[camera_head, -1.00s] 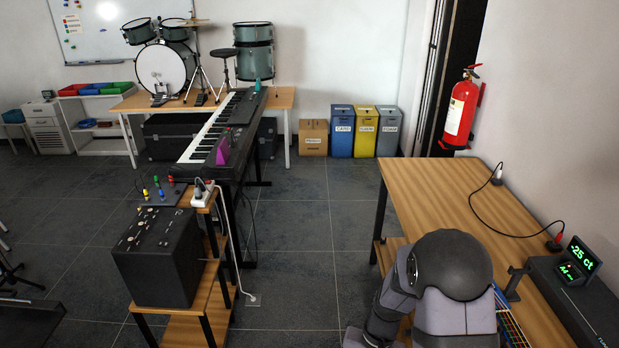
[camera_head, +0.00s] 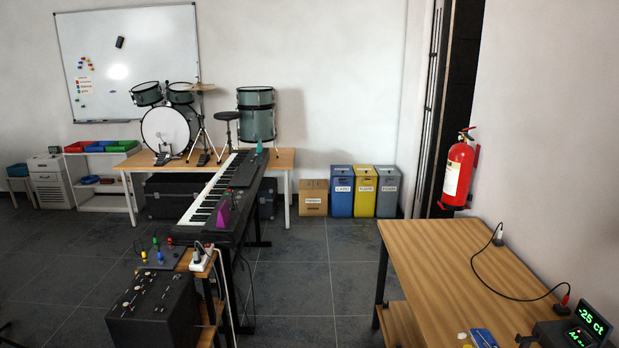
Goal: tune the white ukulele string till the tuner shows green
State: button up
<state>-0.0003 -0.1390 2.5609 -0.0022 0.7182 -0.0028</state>
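The tuner (camera_head: 592,322) stands at the right end of the wooden table, and its dark screen reads "-25 ct" in green digits. A second, smaller green line below starts with what looks like "A4"; the rest is too small to read. A blue piece (camera_head: 484,338) and a small pale-yellow piece show at the bottom edge of the table. They are cut off, and I cannot tell whether they belong to the ukulele. No white string or tuning peg can be made out. My gripper is out of view.
The wooden table (camera_head: 440,270) is mostly bare, with a black cable (camera_head: 490,287) along its right side. A red fire extinguisher (camera_head: 459,172) hangs on the wall. A keyboard (camera_head: 222,200) and black amplifier (camera_head: 155,308) stand left, with open floor between.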

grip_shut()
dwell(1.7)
